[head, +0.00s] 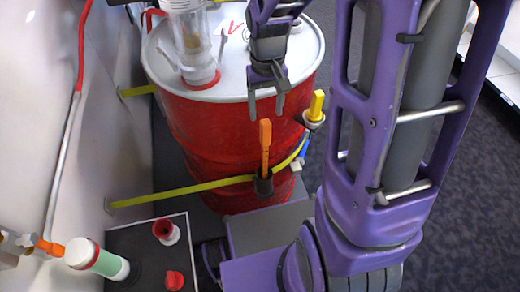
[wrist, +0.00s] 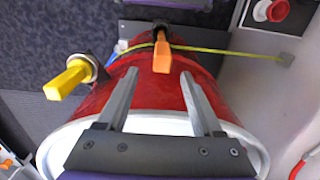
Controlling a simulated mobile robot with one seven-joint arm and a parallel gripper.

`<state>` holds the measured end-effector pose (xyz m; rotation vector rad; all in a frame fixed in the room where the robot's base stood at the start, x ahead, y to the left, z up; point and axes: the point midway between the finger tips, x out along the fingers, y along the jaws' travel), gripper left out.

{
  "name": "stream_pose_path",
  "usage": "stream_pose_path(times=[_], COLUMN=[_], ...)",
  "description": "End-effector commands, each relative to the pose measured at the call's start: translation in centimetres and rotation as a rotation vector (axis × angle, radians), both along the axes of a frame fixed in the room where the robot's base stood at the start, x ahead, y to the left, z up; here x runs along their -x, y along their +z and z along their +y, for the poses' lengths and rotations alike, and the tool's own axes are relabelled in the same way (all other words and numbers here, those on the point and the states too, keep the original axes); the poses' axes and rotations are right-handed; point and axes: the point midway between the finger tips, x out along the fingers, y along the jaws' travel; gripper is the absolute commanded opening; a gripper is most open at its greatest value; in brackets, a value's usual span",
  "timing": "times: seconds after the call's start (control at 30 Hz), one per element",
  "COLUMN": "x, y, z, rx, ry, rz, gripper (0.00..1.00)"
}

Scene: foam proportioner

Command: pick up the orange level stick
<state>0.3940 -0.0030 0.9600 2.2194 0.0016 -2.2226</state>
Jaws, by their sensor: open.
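The orange level stick (head: 265,142) stands upright in a small dark holder (head: 263,184) on the side of the red drum (head: 210,140). In the wrist view the orange stick (wrist: 162,55) points toward the camera, beyond the fingertips and roughly between their lines. My gripper (head: 267,104) is open and empty, just above the stick in the head view, by the drum's near rim. In the wrist view my gripper's two fingers (wrist: 158,75) are spread apart, with the drum's side and white rim behind them. The stick's lower end is hidden in the holder.
A yellow-handled stick (head: 316,105) sits in another holder to the right; it also shows in the wrist view (wrist: 68,80). A yellow strap (head: 180,191) runs around the drum. A clear cylinder (head: 192,45) stands on the lid. A green-and-white bottle (head: 97,259) is lower left.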

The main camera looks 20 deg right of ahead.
Motion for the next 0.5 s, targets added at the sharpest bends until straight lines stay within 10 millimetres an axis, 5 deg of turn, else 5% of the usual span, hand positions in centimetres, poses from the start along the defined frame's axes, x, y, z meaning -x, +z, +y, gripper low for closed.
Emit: stream_pose_path(times=[0.5], x=[1.0], y=[-5.9], z=[0.3], rx=[0.0], ry=[-0.001], rz=[0.004], gripper=[0.68])
